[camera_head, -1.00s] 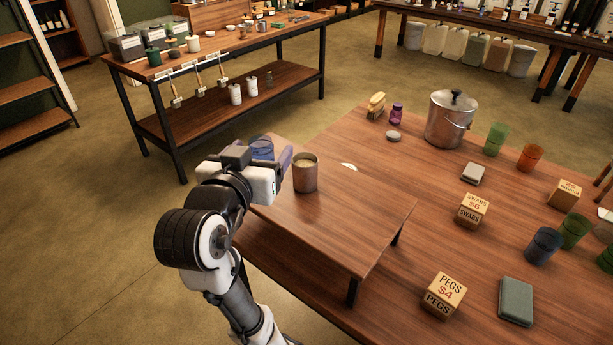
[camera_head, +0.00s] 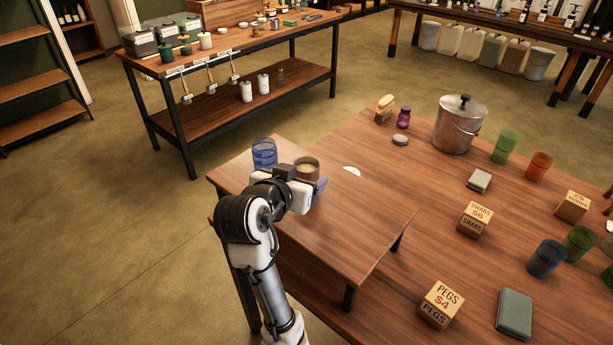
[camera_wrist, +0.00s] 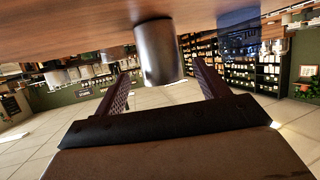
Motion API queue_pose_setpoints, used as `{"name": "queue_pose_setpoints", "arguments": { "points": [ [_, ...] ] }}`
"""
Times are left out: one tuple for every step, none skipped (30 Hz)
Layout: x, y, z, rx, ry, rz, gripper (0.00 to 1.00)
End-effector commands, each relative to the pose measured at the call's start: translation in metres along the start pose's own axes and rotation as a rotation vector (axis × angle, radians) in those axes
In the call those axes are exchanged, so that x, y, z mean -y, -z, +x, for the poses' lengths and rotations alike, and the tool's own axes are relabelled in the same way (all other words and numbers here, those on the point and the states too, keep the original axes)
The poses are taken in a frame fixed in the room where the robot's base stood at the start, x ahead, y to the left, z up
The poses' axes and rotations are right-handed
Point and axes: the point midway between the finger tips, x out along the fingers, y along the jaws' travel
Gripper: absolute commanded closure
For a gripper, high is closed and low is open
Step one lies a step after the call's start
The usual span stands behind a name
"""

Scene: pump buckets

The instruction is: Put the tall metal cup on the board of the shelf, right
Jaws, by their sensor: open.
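The tall metal cup (camera_head: 307,165) stands upright on the raised wooden board (camera_head: 345,225) of the small shelf, near its far edge. My arm hides its lower part in the head view. My gripper (camera_head: 310,183) is on the near side of the cup, with one finger showing to the right. In the wrist view, which is upside down, the cup (camera_wrist: 158,52) lies between the lines of my open fingers (camera_wrist: 160,70), near their tips. A gap shows on each side of it.
A blue see-through cup (camera_head: 264,153) stands on the board just left of the metal cup. A white patch (camera_head: 351,171) lies to the right. A lidded metal bucket (camera_head: 457,125), labelled blocks and coloured cups stand on the larger table. The near part of the board is clear.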

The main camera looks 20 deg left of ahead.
Motion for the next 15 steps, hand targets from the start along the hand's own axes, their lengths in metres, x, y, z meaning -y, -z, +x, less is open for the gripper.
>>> {"name": "queue_pose_setpoints", "arguments": {
  "points": [
    [0.000,0.000,0.003,0.001,0.000,0.000,0.27],
    [0.000,0.000,0.004,0.001,0.000,0.000,0.27],
    [0.000,0.000,0.007,0.002,0.000,0.000,0.27],
    [0.000,0.001,0.009,0.002,0.000,-0.001,0.27],
    [0.000,0.001,0.013,0.002,0.000,-0.001,0.27],
    [0.000,0.001,0.019,0.003,-0.002,-0.002,0.27],
    [0.000,0.001,0.024,0.003,-0.002,-0.002,0.27],
    [0.000,0.001,0.029,0.004,-0.002,-0.002,0.27],
    [0.000,0.001,0.035,0.005,-0.001,-0.001,0.27],
    [0.001,0.001,0.040,0.002,-0.001,-0.001,0.27],
    [0.001,0.000,0.044,0.002,-0.002,-0.002,0.27],
    [0.001,0.000,0.048,0.001,-0.001,-0.001,0.27],
    [0.001,0.000,0.051,0.000,-0.001,-0.001,0.27],
    [0.001,0.000,0.053,0.001,0.000,-0.001,0.27],
    [0.001,-0.001,0.055,0.001,0.000,-0.001,0.27]
  ]
}}
